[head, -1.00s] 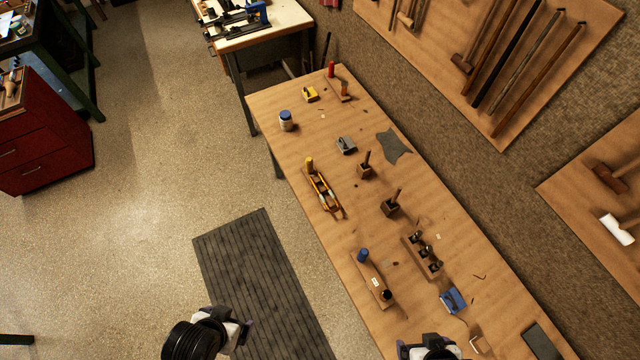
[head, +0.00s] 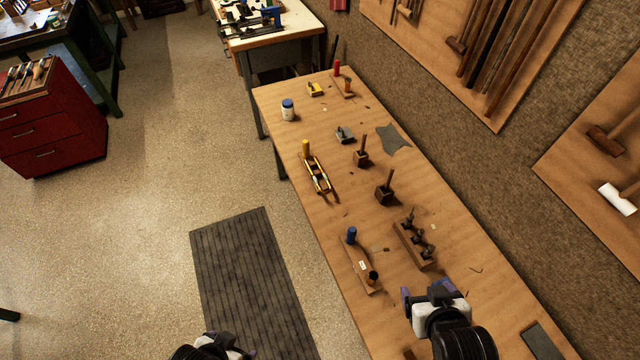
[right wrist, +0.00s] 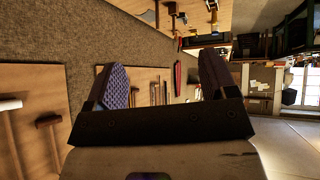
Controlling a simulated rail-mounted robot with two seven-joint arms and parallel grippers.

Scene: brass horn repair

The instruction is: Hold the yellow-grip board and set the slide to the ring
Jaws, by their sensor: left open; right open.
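The yellow-grip board (head: 317,176) lies on the workbench, left of its middle. Its upright yellow grip (head: 305,147) is at the far end, and brass-coloured parts run along it. The slide and ring are too small to tell apart. My right gripper (head: 424,291) is open over the near part of the bench, below and right of that board and well apart from it. In the right wrist view its fingers (right wrist: 165,82) are spread with nothing between them. My left gripper (head: 226,347) is at the bottom edge, partly cut off, over the floor mat and away from the bench.
A blue-grip board (head: 360,266) and a wooden block with several upright parts (head: 414,245) lie nearer my right gripper. Dark blocks with handles (head: 384,195), a blue-lidded jar (head: 288,111) and a red-grip board (head: 344,84) also stand on the bench (head: 450,240).

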